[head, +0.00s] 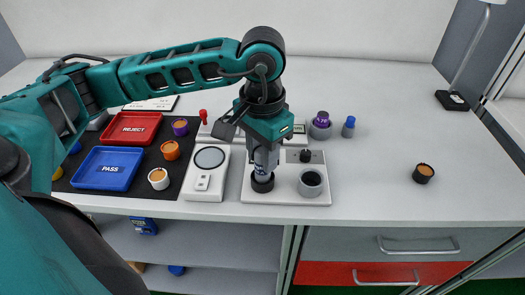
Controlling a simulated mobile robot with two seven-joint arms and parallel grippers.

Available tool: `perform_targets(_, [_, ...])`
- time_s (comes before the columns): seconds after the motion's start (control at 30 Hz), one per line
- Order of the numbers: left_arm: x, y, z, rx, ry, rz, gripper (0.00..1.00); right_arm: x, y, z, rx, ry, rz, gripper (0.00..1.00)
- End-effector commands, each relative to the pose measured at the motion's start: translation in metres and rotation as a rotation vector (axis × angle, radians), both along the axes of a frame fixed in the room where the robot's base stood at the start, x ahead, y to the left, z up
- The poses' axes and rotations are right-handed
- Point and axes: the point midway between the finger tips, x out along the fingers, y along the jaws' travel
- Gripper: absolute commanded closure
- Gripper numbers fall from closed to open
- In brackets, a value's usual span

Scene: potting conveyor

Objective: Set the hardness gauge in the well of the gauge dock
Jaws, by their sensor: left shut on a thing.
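My left gripper (264,152) points straight down over a white base plate (285,195) at the front of the table. The gauge's lower end is at a black ring (262,184) on the left part of the plate, which looks like the gauge dock. I cannot tell whether the gauge is seated in that ring or just above it. A grey round cup (310,183) and a black knob (305,156) are on the plate's right side. My right gripper is not in view.
A white device with a round dial (209,158) stands just left of the plate. Further left are a red REJECT tray (133,127) and a blue PASS tray (108,168). A purple-topped item (321,120) and a blue-topped item (349,125) stand behind. A small dark pot (423,173) stands right; table around it is clear.

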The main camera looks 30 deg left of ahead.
Motion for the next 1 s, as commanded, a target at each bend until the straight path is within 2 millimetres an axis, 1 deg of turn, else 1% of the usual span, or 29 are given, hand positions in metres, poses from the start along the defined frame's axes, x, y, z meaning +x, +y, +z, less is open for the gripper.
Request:
perform_targets(0.17, [0.000, 0.000, -0.005, 0.000, -0.001, 0.000, 1.00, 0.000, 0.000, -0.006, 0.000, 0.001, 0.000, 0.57])
perform_targets(0.2, [0.000, 0.000, -0.004, 0.001, 0.000, 0.001, 0.65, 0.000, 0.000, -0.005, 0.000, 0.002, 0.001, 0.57])
perform_targets(0.43, [0.000, 0.000, -0.003, 0.000, 0.001, 0.001, 0.43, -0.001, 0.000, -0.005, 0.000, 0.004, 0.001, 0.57])
perform_targets(0.47, [0.000, 0.000, -0.003, 0.000, 0.001, 0.001, 0.42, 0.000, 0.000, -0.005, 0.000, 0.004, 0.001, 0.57])
perform_targets(0.67, [0.000, 0.000, -0.002, 0.000, 0.001, 0.000, 0.42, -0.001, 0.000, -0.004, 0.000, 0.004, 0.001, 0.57])
perform_targets(0.8, [0.000, 0.000, 0.003, 0.000, 0.001, 0.000, 0.42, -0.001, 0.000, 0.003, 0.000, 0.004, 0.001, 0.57])
perform_targets(0.83, [0.001, 0.000, 0.006, 0.000, -0.002, 0.000, 0.42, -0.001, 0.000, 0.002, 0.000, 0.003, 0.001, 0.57])
perform_targets(0.87, [0.001, 0.000, 0.009, -0.001, -0.003, 0.000, 0.42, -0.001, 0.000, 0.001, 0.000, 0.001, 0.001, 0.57])
perform_targets(0.97, [0.001, 0.000, 0.029, -0.001, -0.005, 0.000, 0.42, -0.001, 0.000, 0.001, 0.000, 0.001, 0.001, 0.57])
perform_targets(1.0, [0.002, 0.000, 0.038, -0.002, -0.007, 0.001, 0.42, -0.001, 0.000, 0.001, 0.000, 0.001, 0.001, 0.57])
